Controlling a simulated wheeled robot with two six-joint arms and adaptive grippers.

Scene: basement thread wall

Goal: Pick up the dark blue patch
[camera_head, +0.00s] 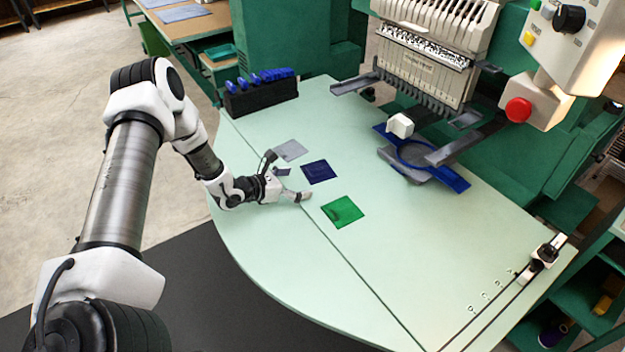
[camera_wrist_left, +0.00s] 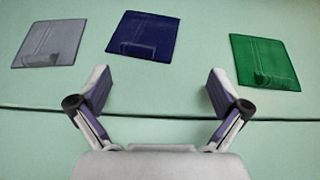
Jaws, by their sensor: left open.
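The dark blue patch (camera_head: 319,172) lies flat on the pale green table, between a grey patch (camera_head: 290,150) and a green patch (camera_head: 343,211). My left gripper (camera_head: 294,183) is open and empty at the table's left side, just short of the blue patch. In the left wrist view, the dark blue patch (camera_wrist_left: 144,35) lies ahead of the open fingers of the left gripper (camera_wrist_left: 156,90), roughly centred between them and apart from them. The grey patch (camera_wrist_left: 50,38) is to its left and the green patch (camera_wrist_left: 264,62) to its right. My right gripper does not show.
A pale green table (camera_head: 440,270) has free room at the front and right. A black rack with blue pieces (camera_head: 262,92) stands at the back left. The embroidery machine (camera_head: 425,65) overhangs the back, with a blue hoop (camera_head: 450,177) beneath it. A seam crosses the table near the gripper.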

